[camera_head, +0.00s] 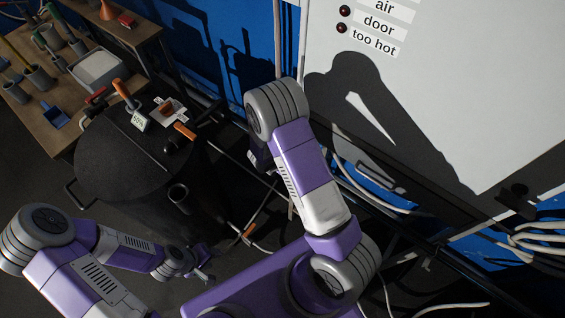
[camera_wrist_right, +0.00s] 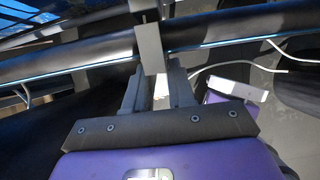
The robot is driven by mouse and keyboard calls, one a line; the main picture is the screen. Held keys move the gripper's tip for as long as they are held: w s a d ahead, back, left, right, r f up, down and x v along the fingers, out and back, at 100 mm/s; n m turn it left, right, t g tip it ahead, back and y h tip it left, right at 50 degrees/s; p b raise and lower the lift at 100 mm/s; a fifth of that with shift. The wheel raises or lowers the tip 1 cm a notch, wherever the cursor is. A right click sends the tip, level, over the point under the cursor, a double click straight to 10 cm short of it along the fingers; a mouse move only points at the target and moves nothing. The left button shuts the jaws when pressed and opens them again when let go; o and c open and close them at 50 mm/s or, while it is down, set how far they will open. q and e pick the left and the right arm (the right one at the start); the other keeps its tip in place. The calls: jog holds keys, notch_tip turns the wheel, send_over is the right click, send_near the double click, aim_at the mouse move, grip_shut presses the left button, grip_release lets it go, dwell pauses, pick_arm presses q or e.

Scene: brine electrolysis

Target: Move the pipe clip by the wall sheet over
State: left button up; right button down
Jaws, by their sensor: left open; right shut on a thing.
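The wall sheet (camera_head: 450,110) is the large pale panel at the upper right of the head view, with lamp labels along its top. My right arm reaches up in front of it, and its gripper is hidden there behind its own wrist. In the right wrist view my right gripper (camera_wrist_right: 158,88) is shut on a flat light-grey piece, seemingly the pipe clip (camera_wrist_right: 150,48). The piece stands upright across a dark pipe (camera_wrist_right: 85,62); whether it touches the pipe is unclear. My left gripper (camera_head: 206,270) is open and empty at the lower left, beside the black drum.
The black drum (camera_head: 115,165) stands left of my right arm, with orange-handled tools on its lid. Loose pale hoses (camera_head: 375,200) and dark rails run below the wall sheet.

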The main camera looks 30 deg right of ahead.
jog(key=shift+y, duration=0.4)
jog(key=c, duration=1)
grip_release()
jog(key=shift+c, duration=0.2)
jog(key=shift+r, duration=0.1)
jog(key=p+v, duration=0.2)
jog(key=v, duration=0.5)
jog(key=shift+r, duration=0.15)
jog(key=shift+a, duration=0.15)
